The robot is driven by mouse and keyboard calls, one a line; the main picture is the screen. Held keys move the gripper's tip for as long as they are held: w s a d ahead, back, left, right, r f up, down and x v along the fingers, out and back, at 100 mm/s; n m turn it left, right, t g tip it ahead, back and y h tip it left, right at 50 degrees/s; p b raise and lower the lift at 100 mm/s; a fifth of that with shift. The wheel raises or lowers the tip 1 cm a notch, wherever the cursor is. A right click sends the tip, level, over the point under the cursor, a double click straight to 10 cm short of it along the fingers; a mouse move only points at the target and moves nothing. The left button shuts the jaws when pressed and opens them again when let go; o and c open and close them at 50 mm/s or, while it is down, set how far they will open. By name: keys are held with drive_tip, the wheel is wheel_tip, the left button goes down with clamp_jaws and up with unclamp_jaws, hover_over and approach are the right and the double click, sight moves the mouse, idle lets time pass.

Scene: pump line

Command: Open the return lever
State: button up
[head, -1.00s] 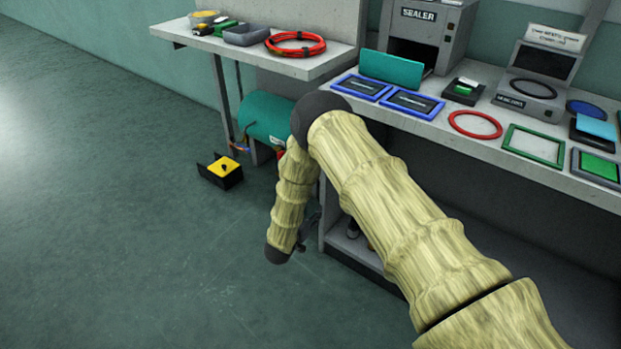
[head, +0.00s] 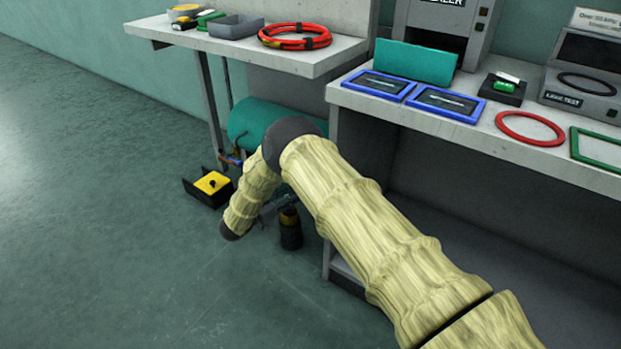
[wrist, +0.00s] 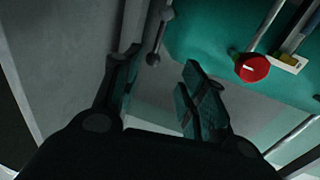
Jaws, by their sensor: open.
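In the wrist view my gripper (wrist: 160,85) is open, with its two dark fingers apart and nothing between them. Beyond the fingertips, a thin grey bar with rounded ends (wrist: 156,38) stands beside the teal tank (wrist: 205,40); it may be the return lever, but I cannot tell for sure. A red round knob (wrist: 252,68) with a white mark sits to the right, apart from the fingers. In the head view the teal tank (head: 248,121) lies under the bench, partly behind my arm. The lever cannot be made out there.
A black box with a yellow top (head: 210,187) stands on the floor left of my arm. A dark upright cylinder (head: 290,232) shows by my wrist. The workbench (head: 350,98) and side shelf (head: 330,60) overhang this area. The floor at left is clear.

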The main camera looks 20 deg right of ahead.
drive_tip(key=shift+s+b+x, duration=0.15)
drive_tip(key=shift+b+x, duration=0.65)
drive_tip(key=shift+x, duration=1.95)
drive_tip(key=shift+s+b+x, duration=0.2)
drive_tip(key=shift+b+x, duration=0.6)
drive_tip(key=shift+x, duration=2)
drive_tip(key=shift+d, duration=0.15)
clamp_jaws()
